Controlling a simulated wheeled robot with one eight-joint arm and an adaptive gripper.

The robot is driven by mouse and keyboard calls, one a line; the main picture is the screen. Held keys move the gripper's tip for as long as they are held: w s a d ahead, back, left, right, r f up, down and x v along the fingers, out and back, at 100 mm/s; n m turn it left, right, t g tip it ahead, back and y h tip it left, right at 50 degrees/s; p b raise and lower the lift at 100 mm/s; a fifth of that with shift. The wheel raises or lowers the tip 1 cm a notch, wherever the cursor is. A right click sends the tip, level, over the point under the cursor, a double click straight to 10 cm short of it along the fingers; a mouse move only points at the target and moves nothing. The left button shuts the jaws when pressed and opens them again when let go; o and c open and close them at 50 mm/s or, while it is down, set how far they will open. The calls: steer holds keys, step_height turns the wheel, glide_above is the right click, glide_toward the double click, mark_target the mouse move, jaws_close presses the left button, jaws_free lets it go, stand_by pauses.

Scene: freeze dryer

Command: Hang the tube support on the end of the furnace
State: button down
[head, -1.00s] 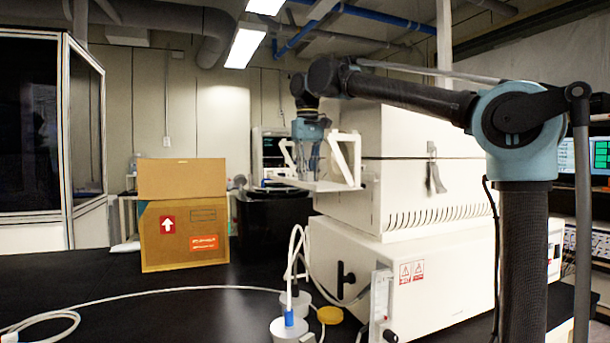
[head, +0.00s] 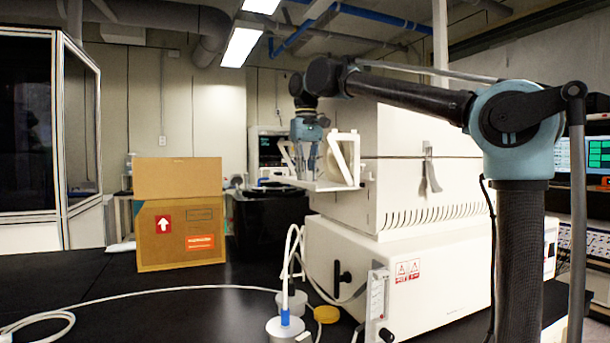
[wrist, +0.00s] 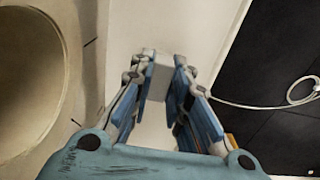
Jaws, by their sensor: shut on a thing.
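The tube support is a white bracket (head: 342,160) with triangular side panels and a flat shelf (head: 312,185). My gripper (head: 308,158) is shut on it from above, and it hangs in the air at the left end of the white furnace (head: 425,130). The two seem very close in the head view; I cannot tell whether they touch. In the wrist view my gripper's blue fingers (wrist: 170,90) close around a pale block of the support (wrist: 158,80). A large round cream opening (wrist: 25,85) is at the left there. The support's far side is partly hidden by the fingers.
The furnace stands on a white lower cabinet (head: 400,270) with a dark handle. A cardboard box (head: 180,225) and a black unit (head: 265,225) stand behind.

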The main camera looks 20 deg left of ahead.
steer(key=shift+w+d, duration=0.35)
steer(key=shift+d, duration=0.05)
steer(key=shift+w+d+r, duration=0.1)
steer(key=shift+d, duration=0.3)
stand_by(0.9)
steer(key=shift+w+f, duration=0.2)
steer(key=shift+f, duration=0.6)
stand_by(1.5)
steer(key=c, duration=1.4)
jaws_free()
steer(key=shift+c, duration=0.2)
steer(key=shift+r, duration=0.1)
